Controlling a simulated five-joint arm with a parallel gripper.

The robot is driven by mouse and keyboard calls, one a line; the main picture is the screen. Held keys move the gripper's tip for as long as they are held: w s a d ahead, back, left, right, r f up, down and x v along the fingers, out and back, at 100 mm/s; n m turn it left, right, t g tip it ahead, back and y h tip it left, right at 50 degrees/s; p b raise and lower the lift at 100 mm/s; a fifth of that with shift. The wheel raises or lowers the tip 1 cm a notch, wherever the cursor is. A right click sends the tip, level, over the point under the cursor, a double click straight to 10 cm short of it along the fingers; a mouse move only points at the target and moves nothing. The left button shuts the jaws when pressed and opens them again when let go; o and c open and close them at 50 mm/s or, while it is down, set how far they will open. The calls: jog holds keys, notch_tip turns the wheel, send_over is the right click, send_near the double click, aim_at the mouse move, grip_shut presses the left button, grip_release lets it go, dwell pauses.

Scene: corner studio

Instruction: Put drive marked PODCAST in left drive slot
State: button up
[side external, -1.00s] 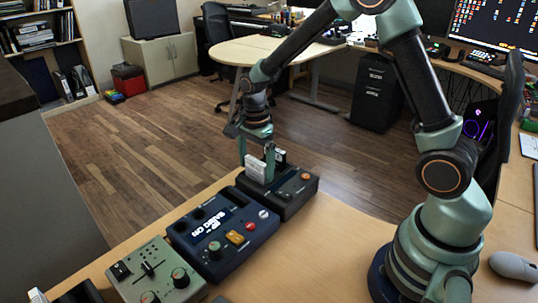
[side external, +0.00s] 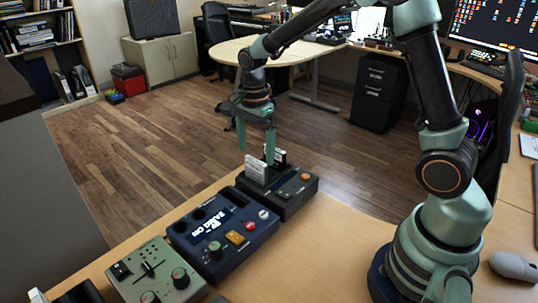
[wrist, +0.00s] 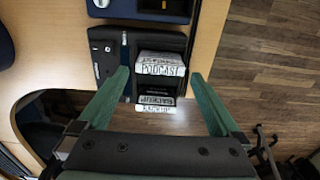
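The white drive marked PODCAST (wrist: 161,69) stands upright in the left slot of the dark drive dock (wrist: 108,65). In the side view the drive (side external: 256,169) shows its pale face above the dock (side external: 297,200). A second, dark drive with a white label (wrist: 156,101) stands beside it, and it also shows in the side view (side external: 280,156). My gripper (side external: 256,154) is open above the PODCAST drive, pointing down. In the wrist view my gripper's (wrist: 160,73) green fingers are spread on either side of the drive, with gaps visible. The lower part of each drive is hidden in the dock.
A dark blue device (side external: 222,235) with buttons sits next to the dock. A green-grey device (side external: 157,272) with knobs stands nearer the front left. The wooden table (side external: 325,240) is bare to the right of them. The table's edge runs just behind the dock.

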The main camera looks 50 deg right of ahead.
jog(key=shift+r, duration=2.85)
jog(key=shift+r, duration=0.15)
jog(key=s+r+n+t, duration=0.2)
jog(key=s+r+n, duration=0.1)
jog(key=s+n, duration=0.4)
jog(key=s+r+n+t, duration=0.3)
jog(key=s+n, duration=0.4)
jog(key=n, duration=0.4)
jog(key=shift+a+r+t, duration=0.2)
jog(key=shift+r+t, duration=0.05)
jog(key=shift+t, duration=0.05)
